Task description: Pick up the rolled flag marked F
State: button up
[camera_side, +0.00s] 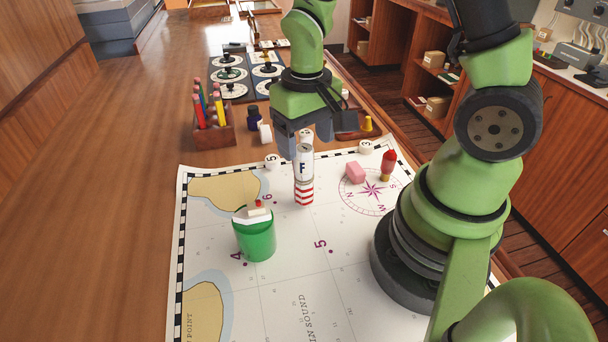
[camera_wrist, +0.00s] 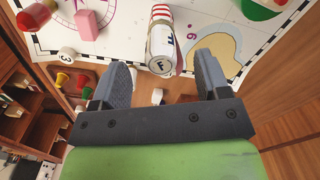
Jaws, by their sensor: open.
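The rolled flag marked F (camera_side: 304,172) stands upright on the chart, a white roll with a black F and red and white stripes at its lower end. In the wrist view the flag (camera_wrist: 163,45) shows between and just beyond my fingertips, its round F-marked end towards me. My gripper (camera_side: 306,135) is open and empty, pointing down at the flag's upper end in the side view. It also shows in the wrist view (camera_wrist: 165,75), with a finger on each side. Whether a finger touches the flag I cannot tell.
A green cup (camera_side: 256,240) with a small boat on top stands left of the flag. A pink block (camera_side: 355,172) and a red buoy (camera_side: 388,165) lie to its right. White numbered markers (camera_side: 272,161) sit on the chart's far edge. A pencil box (camera_side: 214,131) stands beyond.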

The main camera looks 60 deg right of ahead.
aim_at(304, 164)
jog(key=shift+w+d+f, duration=0.1)
jog(key=shift+w+f, duration=0.05)
jog(key=shift+f, duration=1.35)
jog(key=shift+w+f, duration=0.15)
jog(key=shift+f, duration=1.35)
jog(key=c, duration=1)
